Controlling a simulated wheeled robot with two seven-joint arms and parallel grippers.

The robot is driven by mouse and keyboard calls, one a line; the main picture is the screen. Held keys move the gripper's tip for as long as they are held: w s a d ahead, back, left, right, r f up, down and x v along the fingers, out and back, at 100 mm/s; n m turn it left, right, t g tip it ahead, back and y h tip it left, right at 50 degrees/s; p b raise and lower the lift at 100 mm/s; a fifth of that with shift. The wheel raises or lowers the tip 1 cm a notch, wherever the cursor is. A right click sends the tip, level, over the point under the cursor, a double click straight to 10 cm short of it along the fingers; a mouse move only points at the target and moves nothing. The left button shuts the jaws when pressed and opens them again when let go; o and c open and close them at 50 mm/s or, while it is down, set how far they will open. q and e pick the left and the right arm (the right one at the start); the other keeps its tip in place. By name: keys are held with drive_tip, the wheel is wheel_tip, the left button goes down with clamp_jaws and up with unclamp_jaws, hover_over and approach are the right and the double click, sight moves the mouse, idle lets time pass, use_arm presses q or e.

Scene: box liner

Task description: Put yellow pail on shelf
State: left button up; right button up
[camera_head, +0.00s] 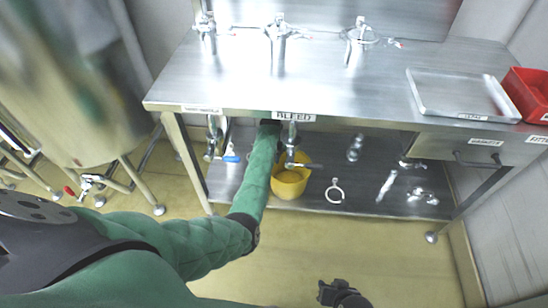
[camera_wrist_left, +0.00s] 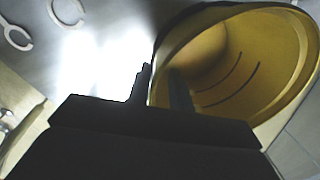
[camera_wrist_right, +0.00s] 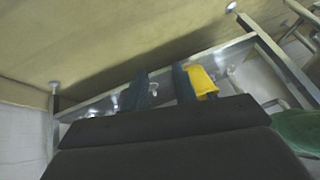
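The yellow pail (camera_head: 291,184) is under the steel table, at or just above the lower shelf (camera_head: 235,196); whether it touches the shelf is unclear. My left arm reaches under the tabletop, which hides its gripper in the head view. In the left wrist view, the fingers of my left gripper (camera_wrist_left: 160,90) straddle the wall of the pail (camera_wrist_left: 285,50), one inside and one outside, with a gap showing between them. My right gripper (camera_head: 338,292) is low at the front, away from the pail, open and empty. The pail also shows in the right wrist view (camera_wrist_right: 203,82).
Valves and pipe fittings (camera_head: 283,35) stand on the tabletop and hang below its edge near the pail. A ring clamp (camera_head: 335,190) and loose fittings (camera_head: 388,184) lie on the lower shelf. A steel tray (camera_head: 462,93) and red bin (camera_head: 528,95) sit at the top right. The front floor is clear.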

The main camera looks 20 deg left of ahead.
use_arm(q)
drive_tip(key=shift+r, duration=0.1)
